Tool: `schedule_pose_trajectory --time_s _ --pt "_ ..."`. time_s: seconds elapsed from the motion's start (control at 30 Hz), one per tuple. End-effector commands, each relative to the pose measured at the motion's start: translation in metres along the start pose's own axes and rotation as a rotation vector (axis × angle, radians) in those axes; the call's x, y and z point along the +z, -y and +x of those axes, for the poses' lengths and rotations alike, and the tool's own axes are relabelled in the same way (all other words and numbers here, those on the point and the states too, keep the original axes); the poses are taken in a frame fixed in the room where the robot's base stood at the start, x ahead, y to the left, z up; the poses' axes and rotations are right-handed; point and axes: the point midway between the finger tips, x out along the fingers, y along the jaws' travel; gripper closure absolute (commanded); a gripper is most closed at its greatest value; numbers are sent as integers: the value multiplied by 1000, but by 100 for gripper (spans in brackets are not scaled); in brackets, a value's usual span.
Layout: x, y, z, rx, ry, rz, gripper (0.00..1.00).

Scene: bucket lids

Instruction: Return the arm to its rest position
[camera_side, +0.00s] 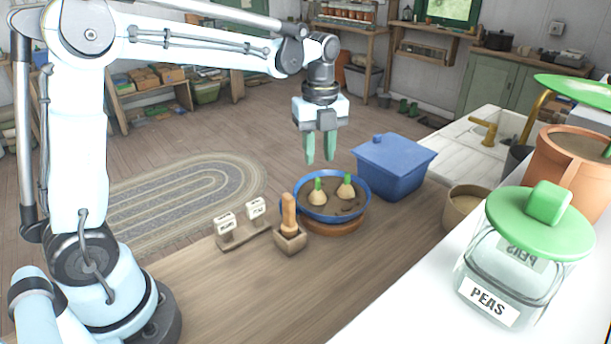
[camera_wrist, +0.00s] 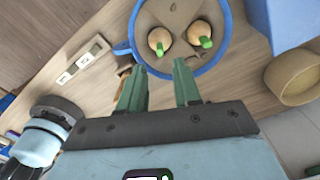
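My gripper (camera_side: 321,148) hangs above the table over the blue bowl, with its two green fingers apart and nothing between them. In the wrist view, the gripper (camera_wrist: 160,92) also shows its fingers spread and empty. The blue bowl (camera_side: 309,212) holds soil with two bulbs with green tips, the left bulb (camera_side: 317,194) and the right bulb (camera_side: 346,188). Both bulbs also show in the wrist view, one on the left (camera_wrist: 160,41) and one on the right (camera_wrist: 200,34). My fingertips are clear of the bulbs.
A blue lidded box (camera_side: 394,168) stands right of the bowl. A wooden holder (camera_side: 290,239) with an upright handle and a rack of white labels (camera_side: 243,233) stand in front and left. A tan pot (camera_side: 464,207) and a green-lidded glass jar (camera_side: 522,262) are at right. Front table is clear.

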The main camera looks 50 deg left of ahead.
Motion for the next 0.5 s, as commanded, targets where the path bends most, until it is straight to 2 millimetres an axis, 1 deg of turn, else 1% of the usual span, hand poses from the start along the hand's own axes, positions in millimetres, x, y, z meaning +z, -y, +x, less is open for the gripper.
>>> schedule_pose_trajectory --time_s 0.1,0.43,0.47,0.5 --pt "0 0 18 0 0 0 67" --pt "0 0 63 0 0 0 67" --pt "0 0 63 0 0 0 67" --pt "0 0 55 0 0 0 67"
